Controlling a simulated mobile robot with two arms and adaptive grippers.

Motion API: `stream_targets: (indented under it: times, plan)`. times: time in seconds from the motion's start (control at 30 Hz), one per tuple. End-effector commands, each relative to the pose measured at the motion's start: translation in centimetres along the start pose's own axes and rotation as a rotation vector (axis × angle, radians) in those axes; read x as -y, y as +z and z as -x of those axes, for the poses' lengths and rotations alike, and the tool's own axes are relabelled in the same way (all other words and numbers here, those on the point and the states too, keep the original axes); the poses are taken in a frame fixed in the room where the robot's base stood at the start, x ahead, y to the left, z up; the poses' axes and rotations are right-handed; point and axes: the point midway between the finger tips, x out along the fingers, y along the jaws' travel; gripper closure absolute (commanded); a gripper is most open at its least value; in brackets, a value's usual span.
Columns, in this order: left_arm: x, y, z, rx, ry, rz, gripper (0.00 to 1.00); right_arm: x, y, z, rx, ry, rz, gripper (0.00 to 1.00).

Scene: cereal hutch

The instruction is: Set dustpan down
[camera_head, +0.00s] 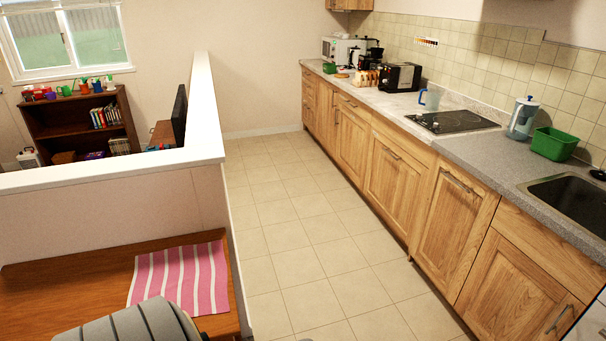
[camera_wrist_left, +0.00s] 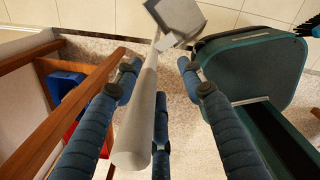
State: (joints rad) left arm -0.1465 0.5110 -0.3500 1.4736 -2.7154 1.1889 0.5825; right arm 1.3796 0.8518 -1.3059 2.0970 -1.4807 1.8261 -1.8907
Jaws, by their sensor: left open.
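The dustpan shows only in the left wrist view. Its long pale grey handle (camera_wrist_left: 142,115) runs up toward the camera, and its grey pan (camera_wrist_left: 180,17) is at the top of the picture, over or near the tiled floor. My left gripper (camera_wrist_left: 160,68) has its blue fingers spread apart and is open. The handle passes between the fingers; whether any finger touches it is hard to tell. I cannot tell if the dustpan bears its weight on the floor. No dustpan and no gripper show in the head view.
In the left wrist view, a dark teal bin (camera_wrist_left: 245,65) stands close on the right, and wooden furniture (camera_wrist_left: 85,68) with blue and red items is on the left. In the head view, the tiled aisle (camera_head: 295,235) is clear between the counter (camera_head: 385,100) and the low wall (camera_head: 205,110).

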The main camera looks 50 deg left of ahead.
Motion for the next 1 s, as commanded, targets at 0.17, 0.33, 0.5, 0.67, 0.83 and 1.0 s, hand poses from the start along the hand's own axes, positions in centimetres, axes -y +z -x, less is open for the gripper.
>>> stream_targets:
  times: [0.17, 0.33, 0.5, 0.67, 0.83, 1.0]
  plan:
    - [-0.1, 0.1, 3.4, 0.005, 0.001, -0.004, 0.60, 0.0, 0.0, 0.0, 0.000, 0.000, 0.000, 1.00]
    - [-0.1, 0.1, 7.0, 0.005, 0.001, -0.004, 0.60, 0.0, 0.0, -0.2, 0.000, 0.000, 0.000, 1.00]
    - [-0.1, 0.1, 9.7, 0.003, 0.001, -0.002, 0.60, 0.0, -0.1, -0.4, 0.000, 0.000, 0.000, 1.00]
    - [-0.1, 0.0, 10.9, 0.001, 0.002, -0.001, 0.60, 0.0, -0.1, -0.5, 0.000, 0.000, 0.000, 1.00]
    - [-0.1, 0.0, 11.1, 0.000, 0.001, 0.000, 0.60, 0.0, -0.1, -0.5, 0.000, 0.000, 0.000, 1.00]
    - [0.0, 0.0, 11.1, 0.001, 0.001, 0.000, 0.60, 0.0, -0.1, -0.5, 0.000, 0.000, 0.000, 1.00]
